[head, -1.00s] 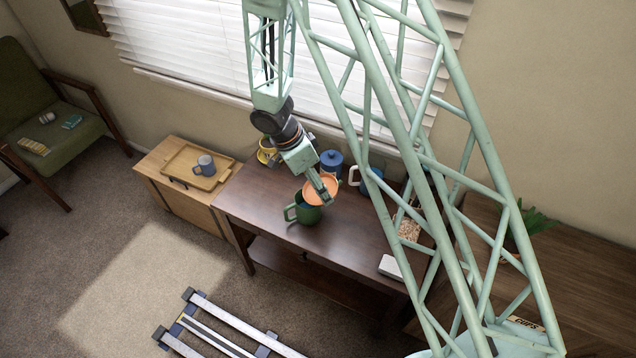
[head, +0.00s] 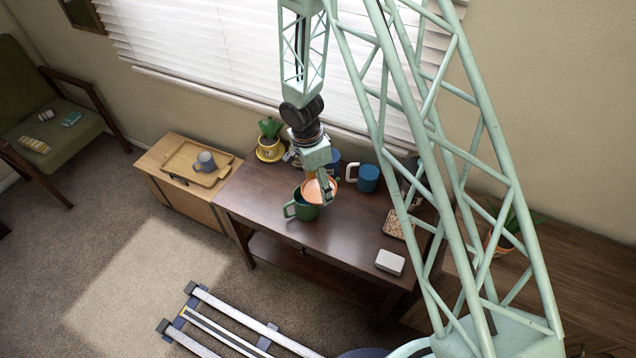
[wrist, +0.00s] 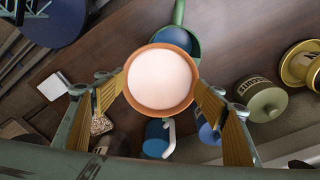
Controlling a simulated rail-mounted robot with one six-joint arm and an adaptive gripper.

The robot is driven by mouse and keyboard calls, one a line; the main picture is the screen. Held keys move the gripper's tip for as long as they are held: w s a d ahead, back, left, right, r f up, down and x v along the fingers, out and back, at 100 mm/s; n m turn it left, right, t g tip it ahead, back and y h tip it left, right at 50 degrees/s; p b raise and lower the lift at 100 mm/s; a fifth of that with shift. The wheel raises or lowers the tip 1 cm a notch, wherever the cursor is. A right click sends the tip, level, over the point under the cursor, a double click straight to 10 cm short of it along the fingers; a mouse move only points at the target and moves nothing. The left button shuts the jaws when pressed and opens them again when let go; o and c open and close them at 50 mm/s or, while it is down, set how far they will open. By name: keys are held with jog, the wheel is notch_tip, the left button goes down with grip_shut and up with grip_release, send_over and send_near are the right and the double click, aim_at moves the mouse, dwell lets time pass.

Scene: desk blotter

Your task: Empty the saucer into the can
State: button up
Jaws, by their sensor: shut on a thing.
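The orange saucer (head: 316,192) is held by my gripper (head: 325,190) just above the green can, over its right side. In the wrist view the saucer (wrist: 160,78) sits between my two gripper fingers (wrist: 161,100), and its inside is a plain pale pink-white; I cannot tell whether that is contents or bare surface. The green can (head: 302,210) stands upright on the dark desk with its handle to the left; the saucer hides part of its mouth. In the wrist view the can (wrist: 178,38) shows partly behind the saucer.
Behind are a yellow plant pot (head: 268,151), a blue canister (head: 334,163) and a blue mug (head: 367,178). A speckled mat (head: 394,224) and white box (head: 390,262) lie right. A wooden tray (head: 178,160) stands on the left cabinet. The desk's front middle is clear.

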jog(key=shift+d+p, duration=0.1)
jog(key=shift+p, duration=0.5)
jog(key=shift+a+f+y+p, duration=0.2)
jog(key=shift+y+p, duration=0.3)
jog(key=shift+p, duration=2.9)
jog(key=shift+d+f+p, duration=0.2)
jog(key=shift+d+p, duration=0.1)
jog(key=shift+p, duration=2.45)
jog(key=shift+w, duration=0.15)
